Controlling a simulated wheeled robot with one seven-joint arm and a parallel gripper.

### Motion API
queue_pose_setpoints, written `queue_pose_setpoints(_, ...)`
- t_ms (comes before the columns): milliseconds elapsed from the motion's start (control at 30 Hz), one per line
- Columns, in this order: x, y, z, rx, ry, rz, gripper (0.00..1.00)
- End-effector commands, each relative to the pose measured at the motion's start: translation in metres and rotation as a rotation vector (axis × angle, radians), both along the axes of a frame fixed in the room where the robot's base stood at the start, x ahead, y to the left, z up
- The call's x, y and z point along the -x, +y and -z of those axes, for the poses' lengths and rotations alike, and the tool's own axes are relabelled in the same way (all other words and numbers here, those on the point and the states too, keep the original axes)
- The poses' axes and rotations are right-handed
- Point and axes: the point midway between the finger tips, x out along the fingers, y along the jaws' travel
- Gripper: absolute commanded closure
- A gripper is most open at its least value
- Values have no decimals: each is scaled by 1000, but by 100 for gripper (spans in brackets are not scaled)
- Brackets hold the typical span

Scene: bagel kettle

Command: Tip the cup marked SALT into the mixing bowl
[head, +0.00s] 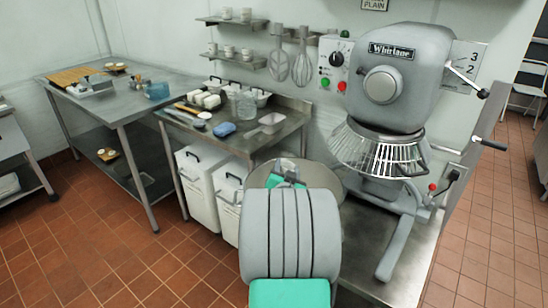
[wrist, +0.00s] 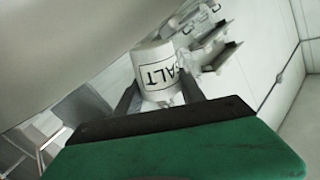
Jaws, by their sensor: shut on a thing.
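The white cup marked SALT (wrist: 152,62) is between the fingers of my gripper (wrist: 160,93) in the wrist view. Part of its black-framed label shows, with the letters ALT. My gripper is shut on the cup. In the head view my gripper (head: 287,180) is at the steel mixing bowl (head: 258,178), mostly behind my own arm. The bowl's rim shows on both sides of my arm; its inside is largely hidden. I cannot tell from the head view how far the cup is tilted.
The big grey mixer (head: 395,75) with its wire guard (head: 380,150) stands right of the bowl. A steel table (head: 240,145) with cups, a blue cloth (head: 224,129) and a scoop (head: 266,124) is behind left. White bins (head: 196,185) stand under it. Wall shelves (head: 235,58) hold small cups.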

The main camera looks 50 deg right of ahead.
Motion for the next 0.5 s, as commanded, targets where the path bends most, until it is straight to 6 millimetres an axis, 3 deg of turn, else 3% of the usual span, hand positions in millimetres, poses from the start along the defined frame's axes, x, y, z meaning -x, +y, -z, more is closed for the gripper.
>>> queue_pose_setpoints(33,-1,0,-10,-48,-36,-1,93)
queue_pose_setpoints(267,2,-3,-8,-295,-237,1,93)
queue_pose_setpoints(333,7,-9,1,-450,-369,5,93)
queue_pose_setpoints(500,14,-18,-1,-811,-658,5,93)
